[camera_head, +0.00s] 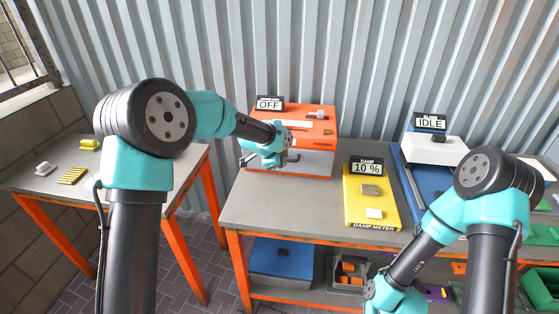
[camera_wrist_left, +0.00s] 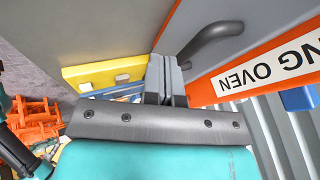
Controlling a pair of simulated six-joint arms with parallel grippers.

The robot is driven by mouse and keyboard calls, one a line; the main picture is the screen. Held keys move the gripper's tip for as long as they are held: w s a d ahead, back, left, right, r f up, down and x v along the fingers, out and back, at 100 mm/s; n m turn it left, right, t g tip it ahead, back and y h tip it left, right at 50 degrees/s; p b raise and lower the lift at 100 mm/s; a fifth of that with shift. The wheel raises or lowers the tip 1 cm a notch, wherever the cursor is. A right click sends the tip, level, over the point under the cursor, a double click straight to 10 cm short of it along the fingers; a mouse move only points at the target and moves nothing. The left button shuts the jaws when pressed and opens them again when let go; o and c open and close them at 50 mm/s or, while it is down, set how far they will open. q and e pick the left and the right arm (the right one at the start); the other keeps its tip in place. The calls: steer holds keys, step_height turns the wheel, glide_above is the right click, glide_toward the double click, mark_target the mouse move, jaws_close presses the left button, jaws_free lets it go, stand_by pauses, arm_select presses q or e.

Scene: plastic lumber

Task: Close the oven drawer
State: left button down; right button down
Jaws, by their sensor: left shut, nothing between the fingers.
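The orange oven (camera_head: 312,122) stands at the back of the middle table, with a sign above it reading OFF. Its light grey lower front (camera_head: 312,163) shows below the orange part, partly hidden by my left arm. I cannot tell how far the drawer is out. In the left wrist view a dark curved handle (camera_wrist_left: 212,38) stands out from the grey front beside the orange lettered strip (camera_wrist_left: 262,75). My left gripper (camera_wrist_left: 166,72) is shut and empty, close beside the handle; its tips are at the oven front in the head view (camera_head: 284,158).
A yellow damp meter (camera_head: 360,212) reading 10 % lies right of the oven. A blue machine (camera_head: 405,185) marked IDLE stands further right. A side table (camera_head: 40,185) with small pieces is at left. The table top in front of the oven is clear.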

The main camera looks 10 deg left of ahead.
arm_select(q)
steer(key=s+v, duration=0.1)
steer(key=v, duration=0.9)
steer(key=shift+s, duration=0.25)
